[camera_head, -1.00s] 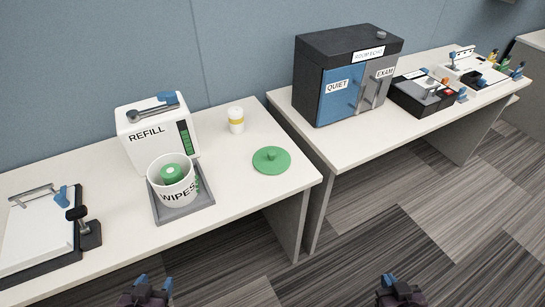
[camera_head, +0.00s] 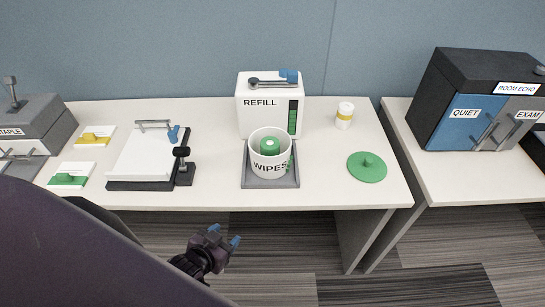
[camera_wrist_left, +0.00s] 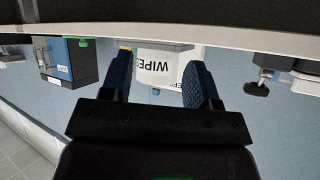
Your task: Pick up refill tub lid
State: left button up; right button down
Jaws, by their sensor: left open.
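A round green lid with a small knob (camera_head: 367,167) lies flat on the right part of the white table in the head view. The white WIPES tub (camera_head: 269,162) stands left of it on a grey tray, with a green roll inside. My left gripper (camera_head: 225,236) is open and empty in front of the table, below and left of the tub. In the left wrist view its two dark blue fingers (camera_wrist_left: 158,82) are spread, and the tub (camera_wrist_left: 155,66) appears upside down beyond them. A green sliver at the table edge there is too small to identify. My right gripper is out of view.
The white REFILL box (camera_head: 267,105) stands behind the tub. A small yellow-banded bottle (camera_head: 344,115) is behind the lid. A clipboard-like board (camera_head: 146,158) and black clamp (camera_head: 184,167) are left. A blue-and-black cabinet (camera_head: 470,110) stands on the right table. Space around the lid is clear.

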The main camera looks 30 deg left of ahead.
aim_at(366, 166)
jog(key=i+l+u, duration=0.15)
jog(key=l, duration=0.25)
jog(key=i+l+u, duration=0.15)
jog(key=l, duration=0.2)
jog(key=i+l+u, duration=0.2)
jog(key=l, duration=0.2)
jog(key=l+u, duration=0.15)
jog(key=l, duration=0.3)
